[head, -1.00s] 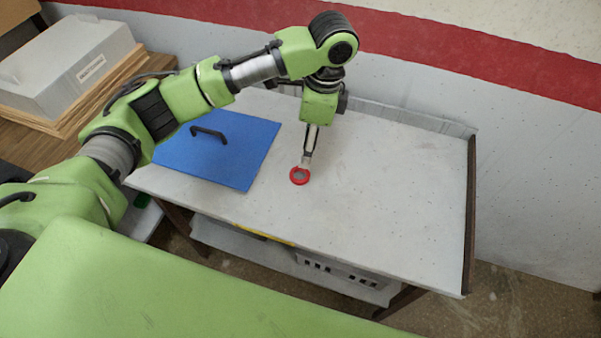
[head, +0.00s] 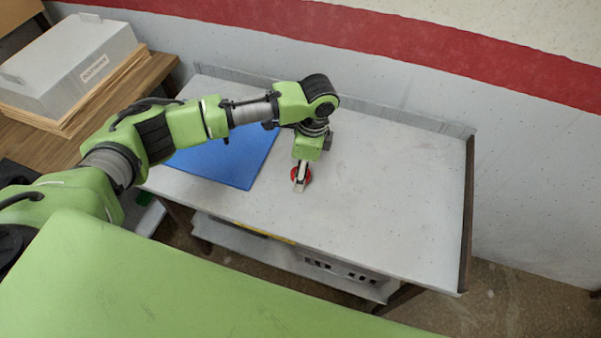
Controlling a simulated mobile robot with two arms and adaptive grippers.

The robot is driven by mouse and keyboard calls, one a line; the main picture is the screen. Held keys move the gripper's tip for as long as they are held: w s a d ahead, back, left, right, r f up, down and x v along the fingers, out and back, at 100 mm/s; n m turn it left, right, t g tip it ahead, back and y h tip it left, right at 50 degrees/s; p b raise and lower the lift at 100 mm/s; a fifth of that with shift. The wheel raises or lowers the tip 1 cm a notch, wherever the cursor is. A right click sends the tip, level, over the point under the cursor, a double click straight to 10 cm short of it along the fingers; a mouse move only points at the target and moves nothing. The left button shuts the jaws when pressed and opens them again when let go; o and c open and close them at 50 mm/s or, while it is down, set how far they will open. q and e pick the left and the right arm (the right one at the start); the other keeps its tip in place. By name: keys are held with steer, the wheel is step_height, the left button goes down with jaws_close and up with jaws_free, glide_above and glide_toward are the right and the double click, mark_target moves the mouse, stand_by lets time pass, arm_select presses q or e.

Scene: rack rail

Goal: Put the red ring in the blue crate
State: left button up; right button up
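The red ring (head: 308,175) lies on the grey tabletop, near its middle. My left gripper (head: 299,188) points down at the ring and covers part of it. Whether its fingers are open or closed on the ring is too small to tell. A flat blue panel (head: 238,172) lies left of the ring, with a black handle that my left arm now mostly hides. No blue crate walls show, so I cannot tell whether the panel covers a crate. My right gripper is not in view.
The grey table (head: 390,200) is clear to the right of the ring and has a low raised edge at the back. A lower shelf (head: 345,285) holds things under it. A grey box (head: 70,65) sits on boards at the far left.

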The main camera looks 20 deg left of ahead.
arm_select(q)
steer(key=c, duration=1.3)
steer(key=shift+r, duration=0.2)
